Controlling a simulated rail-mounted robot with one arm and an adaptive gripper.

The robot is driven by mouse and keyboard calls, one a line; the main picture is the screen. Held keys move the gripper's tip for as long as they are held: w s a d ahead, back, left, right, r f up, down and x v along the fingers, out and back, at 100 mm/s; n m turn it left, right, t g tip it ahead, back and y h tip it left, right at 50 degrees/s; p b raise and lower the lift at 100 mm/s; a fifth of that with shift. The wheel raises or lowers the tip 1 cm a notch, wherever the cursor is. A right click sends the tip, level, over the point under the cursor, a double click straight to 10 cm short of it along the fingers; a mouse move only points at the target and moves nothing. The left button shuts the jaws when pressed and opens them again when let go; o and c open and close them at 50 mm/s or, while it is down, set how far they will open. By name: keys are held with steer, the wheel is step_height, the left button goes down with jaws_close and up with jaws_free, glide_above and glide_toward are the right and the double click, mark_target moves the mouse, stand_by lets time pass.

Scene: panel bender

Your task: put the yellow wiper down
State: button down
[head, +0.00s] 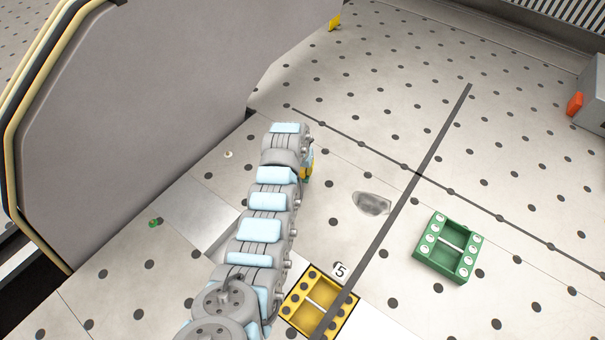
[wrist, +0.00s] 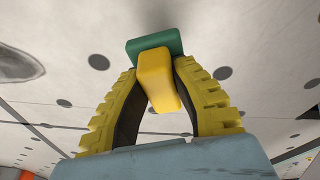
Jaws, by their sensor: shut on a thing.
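The yellow wiper (wrist: 163,88) is between the fingers of my gripper (wrist: 156,72) in the wrist view. It has a yellow block-shaped handle and a green part (wrist: 140,46) at its far end. My gripper's yellow ribbed fingers with dark inner pads are shut on the handle. In the head view, my gripper (head: 307,167) is mostly hidden behind my arm, left of a grey smudge (head: 371,203) on the perforated table. Whether the wiper touches the table cannot be told.
A yellow frame (head: 293,306) with a "5" tag (head: 341,271) lies near my arm. A green frame (head: 428,264) with white round pieces is at right. A dark bar (head: 441,132) crosses the table. A large grey panel (head: 150,110) stands at left. The table's upper middle is clear.

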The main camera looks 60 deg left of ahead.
mark_target(303, 174)
steer(key=shift+w+a+f, duration=0.1)
steer(key=shift+a+f, duration=0.05)
steer(key=shift+f, duration=0.25)
steer(key=shift+s+x, duration=0.2)
steer(key=shift+x, duration=0.95)
steer(key=shift+d+f, duration=0.2)
steer(key=shift+f, duration=0.1)
steer(key=c, duration=1)
jaws_free()
steer(key=shift+s, duration=0.1)
steer(key=shift+r, duration=0.1)
steer(key=shift+r, duration=0.1)
